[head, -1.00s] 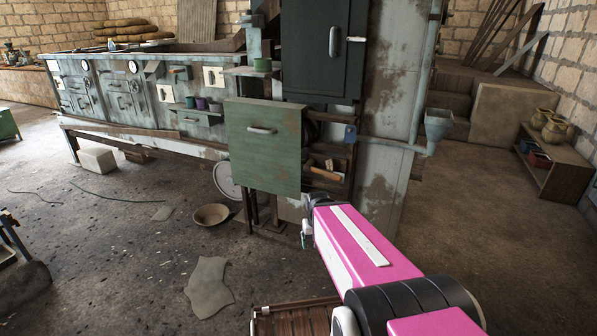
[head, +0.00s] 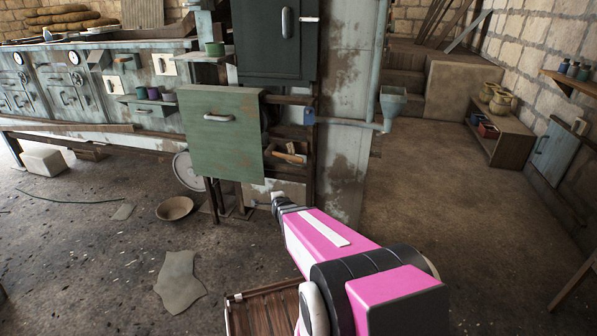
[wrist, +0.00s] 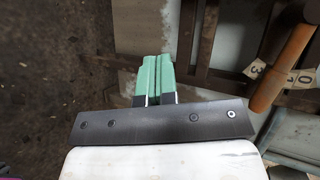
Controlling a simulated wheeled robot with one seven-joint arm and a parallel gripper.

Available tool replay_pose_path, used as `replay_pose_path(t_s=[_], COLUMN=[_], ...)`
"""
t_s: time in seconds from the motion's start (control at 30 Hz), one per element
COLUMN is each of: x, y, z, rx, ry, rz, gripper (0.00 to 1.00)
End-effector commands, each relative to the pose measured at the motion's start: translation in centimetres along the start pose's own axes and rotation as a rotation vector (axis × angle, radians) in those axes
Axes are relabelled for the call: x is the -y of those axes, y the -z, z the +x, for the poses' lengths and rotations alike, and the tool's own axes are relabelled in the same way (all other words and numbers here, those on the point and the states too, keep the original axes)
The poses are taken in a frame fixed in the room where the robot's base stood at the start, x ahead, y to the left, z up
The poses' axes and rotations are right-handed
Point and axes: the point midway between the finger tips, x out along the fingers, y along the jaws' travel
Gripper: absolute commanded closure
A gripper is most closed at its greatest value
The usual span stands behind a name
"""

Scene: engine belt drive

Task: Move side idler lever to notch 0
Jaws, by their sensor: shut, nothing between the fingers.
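A wooden lever handle (wrist: 286,68) stands at the right of the wrist view, tilted. Small pale tags lie beside it; one (wrist: 257,69) reads 3 and another (wrist: 305,78) seems to read 0. Which notch the lever sits in cannot be told. In the head view a wooden handle (head: 288,155) shows in the open frame right of the green panel. My gripper (wrist: 157,72) has its green fingers together, with nothing between them. It is left of the handle and apart from it in the wrist view. In the head view my arm hides most of the gripper.
The green panel (head: 215,134) with a grey handle hangs in front of the machine, left of the frame. A dark cabinet (head: 275,40) is above. A blue funnel (head: 393,102) juts out at right. A bowl (head: 175,208) and a wooden crate (head: 264,312) are on the floor.

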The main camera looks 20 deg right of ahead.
Motion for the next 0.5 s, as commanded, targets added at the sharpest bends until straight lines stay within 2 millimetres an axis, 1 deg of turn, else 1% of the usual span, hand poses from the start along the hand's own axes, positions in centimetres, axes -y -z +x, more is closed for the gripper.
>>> replay_pose_path(t_s=[0.03, 0.2, 0.37, 0.5], x=[0.1, 0.9, 1.1, 0.6], y=[0.5, 2.5, 4.5, 6.3], z=[1.2, 2.8, 3.0, 2.3], rx=[-0.017, -0.034, 0.018, 0.118], ry=[0.070, 0.346, 0.620, 0.854], rz=[0.099, 0.465, 0.784, 1.024], gripper=[1.00, 1.00, 1.00, 1.00])
